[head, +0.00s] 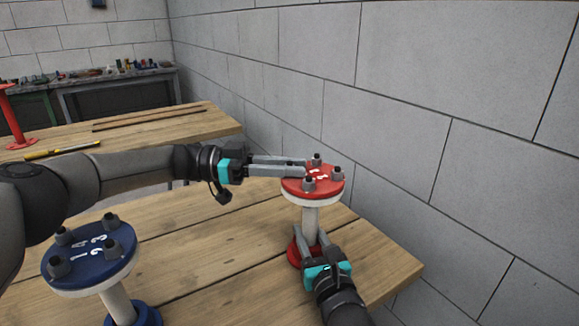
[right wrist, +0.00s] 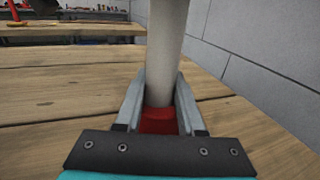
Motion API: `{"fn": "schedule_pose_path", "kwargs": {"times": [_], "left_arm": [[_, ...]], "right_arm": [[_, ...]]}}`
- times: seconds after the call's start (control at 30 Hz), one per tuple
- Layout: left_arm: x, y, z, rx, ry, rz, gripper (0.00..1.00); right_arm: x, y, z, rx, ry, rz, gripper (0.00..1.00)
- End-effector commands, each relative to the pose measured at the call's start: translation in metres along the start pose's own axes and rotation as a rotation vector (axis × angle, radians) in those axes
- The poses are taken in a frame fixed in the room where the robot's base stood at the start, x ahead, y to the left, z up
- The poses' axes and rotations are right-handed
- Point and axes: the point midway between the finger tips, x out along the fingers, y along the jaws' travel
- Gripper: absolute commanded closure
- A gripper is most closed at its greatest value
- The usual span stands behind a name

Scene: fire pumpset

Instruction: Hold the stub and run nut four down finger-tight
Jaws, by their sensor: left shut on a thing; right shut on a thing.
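The red stub stands upright on the wooden table, with a red top flange (head: 325,185) over a white ring, a pale pipe (head: 310,221) and a red foot (head: 292,253). Three dark nuts show on the flange: far (head: 316,160), right (head: 338,174) and near (head: 309,185). My left gripper (head: 303,168) reaches in level from the left, shut at the flange's left side; its fingers hide the nut there. My right gripper (head: 316,240) is shut around the lower pipe. The right wrist view shows the pipe (right wrist: 165,50) between its fingers (right wrist: 160,103), just above the red foot.
A blue flanged stub (head: 90,258) with several nuts stands at the front left, below my left arm. A grey block wall (head: 440,110) runs close along the right. A second table (head: 150,125) behind holds a yellow-handled tool (head: 62,150) and a red stand (head: 12,118).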

Motion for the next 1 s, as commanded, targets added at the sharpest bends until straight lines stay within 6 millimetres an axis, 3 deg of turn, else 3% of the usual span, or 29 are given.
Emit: {"fn": "schedule_pose_path", "kwargs": {"times": [0.27, 0.3, 0.57, 0.87, 1.0], "left_arm": [[-0.001, -0.001, 0.0, 0.001, -0.001, -0.001, 1.0], [-0.001, -0.001, 0.0, 0.001, -0.001, -0.001, 0.75], [0.0, 0.0, 0.0, 0.0, -0.001, 0.001, 0.46], [-0.002, 0.0, 0.0, 0.0, -0.001, 0.0, 0.46], [-0.017, -0.001, 0.0, 0.001, -0.001, -0.003, 0.46]], "right_arm": [[-0.001, 0.0, -0.002, -0.003, 0.004, 0.0, 1.0], [-0.001, 0.0, -0.002, -0.003, 0.004, 0.0, 1.0], [0.0, 0.0, -0.002, -0.002, 0.005, -0.001, 1.0], [0.0, 0.0, -0.002, -0.001, 0.005, -0.001, 1.0], [0.0, 0.0, -0.002, -0.001, 0.005, -0.001, 1.0]]}}
